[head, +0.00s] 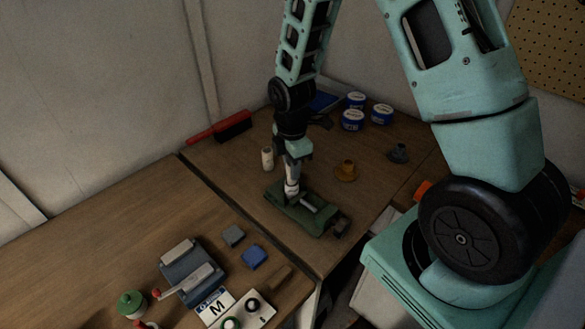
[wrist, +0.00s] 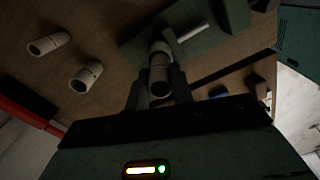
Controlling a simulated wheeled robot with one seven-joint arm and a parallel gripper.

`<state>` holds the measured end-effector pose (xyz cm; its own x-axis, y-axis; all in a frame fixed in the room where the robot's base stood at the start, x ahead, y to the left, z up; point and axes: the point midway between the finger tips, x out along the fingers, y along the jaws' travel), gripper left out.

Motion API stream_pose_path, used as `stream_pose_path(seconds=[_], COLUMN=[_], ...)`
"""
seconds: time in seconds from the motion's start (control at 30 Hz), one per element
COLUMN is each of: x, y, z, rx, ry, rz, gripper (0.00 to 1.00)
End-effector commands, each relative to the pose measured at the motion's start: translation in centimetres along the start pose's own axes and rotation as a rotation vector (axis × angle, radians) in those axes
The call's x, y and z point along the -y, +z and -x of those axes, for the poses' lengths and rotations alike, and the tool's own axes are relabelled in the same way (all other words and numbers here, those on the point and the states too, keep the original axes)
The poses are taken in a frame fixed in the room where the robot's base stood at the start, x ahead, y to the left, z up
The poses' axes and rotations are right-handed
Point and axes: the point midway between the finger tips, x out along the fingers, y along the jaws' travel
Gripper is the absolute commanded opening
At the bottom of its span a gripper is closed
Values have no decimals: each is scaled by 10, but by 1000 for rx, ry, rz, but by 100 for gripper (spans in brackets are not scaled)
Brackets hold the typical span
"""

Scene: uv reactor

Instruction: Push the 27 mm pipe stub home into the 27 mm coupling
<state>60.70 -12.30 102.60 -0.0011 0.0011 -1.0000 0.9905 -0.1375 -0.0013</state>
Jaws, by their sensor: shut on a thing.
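My gripper (wrist: 160,84) is shut on a pale grey tube, the pipe stub (wrist: 160,80), with one finger on each side of it. In the head view my gripper (head: 292,168) points down over the green fixture (head: 323,221). A wider pale ring, which looks like the coupling (wrist: 161,49), shows at the far end of the stub, beside the green fixture. In the head view a white piece (head: 292,188) shows just below my fingers, at the fixture. The stub and ring look in line and overlap in the picture; I cannot tell how deep the stub sits.
Two loose pale tubes (wrist: 48,43) (wrist: 86,76) stand left in the wrist view. A white rod (head: 309,204) lies on the fixture.

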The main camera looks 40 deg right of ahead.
Motion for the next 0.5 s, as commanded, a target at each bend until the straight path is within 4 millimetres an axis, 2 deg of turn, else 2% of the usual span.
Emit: stream_pose_path(seconds=[0.13,0.5], x=[0,0], y=[0,0], z=[-14,-19], rx=[1,0], ry=[-2,1], rz=[-2,-2], gripper=[2,2])
